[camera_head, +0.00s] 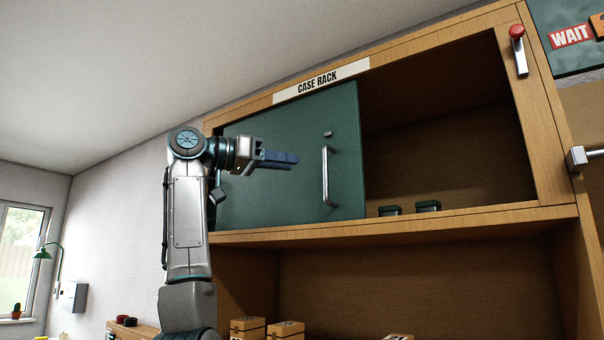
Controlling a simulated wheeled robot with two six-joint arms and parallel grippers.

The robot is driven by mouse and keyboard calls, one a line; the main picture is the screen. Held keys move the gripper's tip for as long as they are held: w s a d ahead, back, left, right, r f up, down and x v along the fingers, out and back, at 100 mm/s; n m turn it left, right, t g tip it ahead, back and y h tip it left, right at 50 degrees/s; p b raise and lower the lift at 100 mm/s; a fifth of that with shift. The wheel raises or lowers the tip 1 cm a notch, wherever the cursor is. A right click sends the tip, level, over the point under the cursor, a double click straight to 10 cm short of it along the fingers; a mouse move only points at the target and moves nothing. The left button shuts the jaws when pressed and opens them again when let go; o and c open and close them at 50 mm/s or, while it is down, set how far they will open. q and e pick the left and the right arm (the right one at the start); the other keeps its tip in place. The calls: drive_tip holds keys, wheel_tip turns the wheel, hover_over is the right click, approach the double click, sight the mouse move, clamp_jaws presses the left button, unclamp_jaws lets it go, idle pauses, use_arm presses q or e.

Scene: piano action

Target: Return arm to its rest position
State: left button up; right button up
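My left arm (187,225) rises in front of the case rack, bent at the top. My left gripper (278,160) points to the right with its dark blue fingers, in front of the green sliding door (300,120). The fingers are seen side-on and overlap, so their opening cannot be judged. Nothing is visibly held. The fingertips appear a little left of the door's vertical silver handle (326,177); whether they touch the door is unclear. My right gripper is not in view.
The wooden case rack (400,230) is open on its right side, with two small green boxes (428,206) on that shelf. A red-knobbed lever (517,48) is on the right post. Small wooden boxes (286,329) stand below.

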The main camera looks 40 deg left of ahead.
use_arm(q)
drive_tip(key=shift+s+a, duration=0.2)
drive_tip(key=shift+s, duration=0.05)
idle(0.4)
